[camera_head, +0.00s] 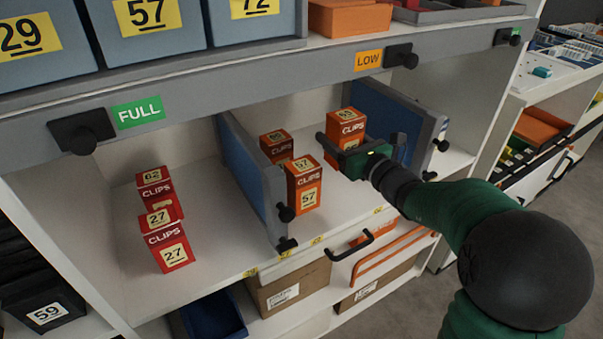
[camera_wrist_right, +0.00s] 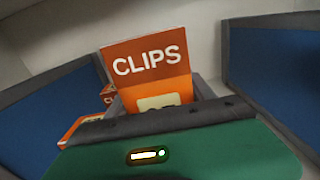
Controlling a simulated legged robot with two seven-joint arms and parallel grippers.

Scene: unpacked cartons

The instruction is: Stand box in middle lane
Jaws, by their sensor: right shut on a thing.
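My right gripper (camera_head: 345,150) reaches into the middle lane, between two blue dividers, and is shut on an orange CLIPS box (camera_head: 346,124). The box looks upright; whether its base touches the shelf is hidden behind the gripper. In the right wrist view the held box (camera_wrist_right: 150,60) stands up beyond my gripper (camera_wrist_right: 160,115), slightly tilted in the picture. Another orange CLIPS box marked 57 (camera_head: 304,185) stands at the front of the middle lane, left of the gripper. A further orange box (camera_head: 276,145) stands behind it. My left gripper is not in view.
The left divider (camera_head: 250,175) and the right divider (camera_head: 400,125) bound the middle lane. Red CLIPS boxes (camera_head: 170,246) stand in the left lane. Blue bins (camera_head: 150,50) sit on the shelf above, over a grey rail with FULL and LOW tags. Bare shelf (camera_head: 345,205) lies in front of the gripper.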

